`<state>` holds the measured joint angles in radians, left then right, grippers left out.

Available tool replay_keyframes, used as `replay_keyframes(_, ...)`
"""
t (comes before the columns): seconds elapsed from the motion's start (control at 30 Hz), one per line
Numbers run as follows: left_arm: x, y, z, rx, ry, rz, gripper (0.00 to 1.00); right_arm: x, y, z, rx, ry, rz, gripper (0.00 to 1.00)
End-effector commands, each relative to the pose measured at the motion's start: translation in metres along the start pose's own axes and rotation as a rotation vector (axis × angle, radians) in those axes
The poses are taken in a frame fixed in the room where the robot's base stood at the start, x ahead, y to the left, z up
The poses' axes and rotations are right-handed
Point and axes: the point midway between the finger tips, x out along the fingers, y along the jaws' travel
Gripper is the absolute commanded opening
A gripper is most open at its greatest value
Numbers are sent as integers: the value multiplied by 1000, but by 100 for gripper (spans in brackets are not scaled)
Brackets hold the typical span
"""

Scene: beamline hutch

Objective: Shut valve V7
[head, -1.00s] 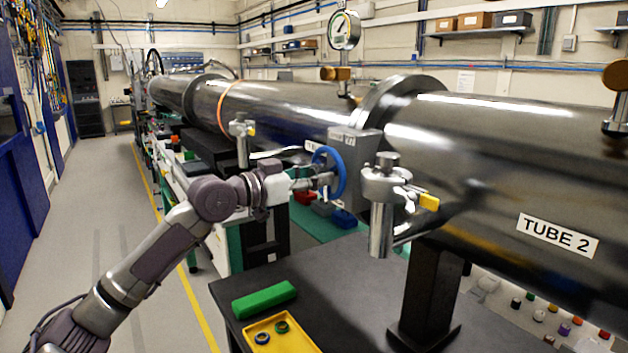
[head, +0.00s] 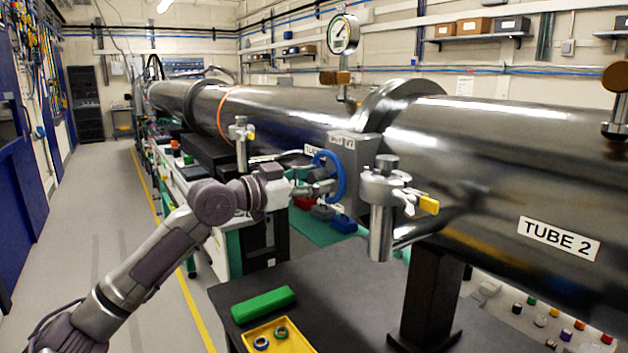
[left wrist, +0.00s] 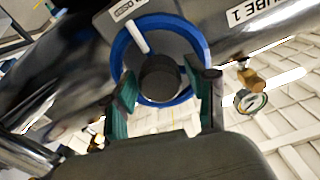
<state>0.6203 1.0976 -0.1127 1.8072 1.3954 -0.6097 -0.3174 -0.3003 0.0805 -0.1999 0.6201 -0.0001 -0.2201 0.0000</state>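Valve V7 has a blue handwheel (head: 341,183) on a grey box with a V7 label (head: 349,143), on the near side of the steel tubes. In the left wrist view the blue handwheel (left wrist: 187,30) faces me, with a dark round hub (left wrist: 160,78) and a white bar towards the upper left. My left gripper (head: 318,187) is right at the wheel. In the left wrist view, its green-padded fingers (left wrist: 167,88) are spread wide, one on each side of the hub and apart from it. I cannot tell whether they touch the rim. My right gripper is not in view.
A steel fitting with a yellow tab (head: 384,195) stands just right of the wheel. A dial gauge (head: 342,34) rises above the tube. A dark table (head: 330,290) in front carries a green block (head: 263,304) and a yellow tray (head: 300,343). The floor at left is clear.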

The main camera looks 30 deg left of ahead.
Motion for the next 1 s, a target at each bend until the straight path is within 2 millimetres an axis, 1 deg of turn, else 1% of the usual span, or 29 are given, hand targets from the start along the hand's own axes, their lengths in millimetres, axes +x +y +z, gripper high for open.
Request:
replay_keyframes(0.33,-1,0,0,-2,0,0,68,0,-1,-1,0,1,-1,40)
replay_keyframes(0.47,-7,-1,1,-2,-2,-1,68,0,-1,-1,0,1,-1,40)
replay_keyframes(1.0,-65,1,2,-5,-2,2,68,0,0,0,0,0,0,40)
